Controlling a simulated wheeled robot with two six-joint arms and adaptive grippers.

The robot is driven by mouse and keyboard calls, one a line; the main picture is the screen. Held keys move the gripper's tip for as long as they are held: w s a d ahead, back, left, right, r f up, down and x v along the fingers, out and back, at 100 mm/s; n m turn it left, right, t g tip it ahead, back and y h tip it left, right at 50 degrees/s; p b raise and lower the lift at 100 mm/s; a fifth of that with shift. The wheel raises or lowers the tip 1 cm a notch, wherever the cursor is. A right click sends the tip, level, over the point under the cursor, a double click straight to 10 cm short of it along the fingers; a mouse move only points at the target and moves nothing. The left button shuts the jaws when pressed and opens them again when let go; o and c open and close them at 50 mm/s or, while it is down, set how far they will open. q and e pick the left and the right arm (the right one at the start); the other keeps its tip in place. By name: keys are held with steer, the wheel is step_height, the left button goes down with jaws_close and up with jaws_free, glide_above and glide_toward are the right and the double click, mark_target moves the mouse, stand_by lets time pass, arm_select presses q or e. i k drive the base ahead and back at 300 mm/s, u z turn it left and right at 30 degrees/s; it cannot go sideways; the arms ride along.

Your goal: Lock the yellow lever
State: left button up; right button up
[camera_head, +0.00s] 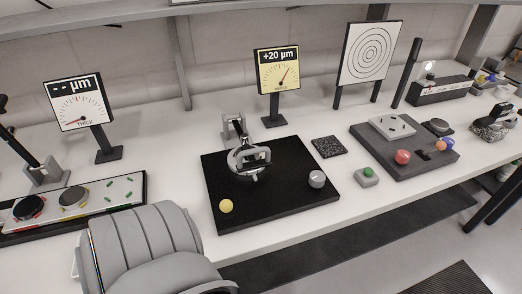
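A yellow ball knob (226,206), which seems to belong to the yellow lever, sits at the front left of a black base plate (275,207) on the bench. Its lever arm is too dark against the plate to make out, so I cannot tell its position. A grey metal mirror fixture (248,157) with a ring-shaped mount stands at the back left of the plate. A grey round knob (316,179) is at the plate's right side. Neither of my grippers shows in this view.
A "+20 µm" dial display (277,71) stands behind the plate. A black speckled block (329,147) and a green button box (366,177) lie to its right. A grey board (404,161) with coloured knobs is farther right.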

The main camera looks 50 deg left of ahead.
mark_target(226, 204)
steer(key=z, duration=0.05)
steer(key=k, duration=0.5)
steer(key=u, duration=0.2)
steer(key=i, duration=0.4)
steer(key=u, duration=1.75)
steer(key=k, duration=0.65)
steer(key=u, duration=0.4)
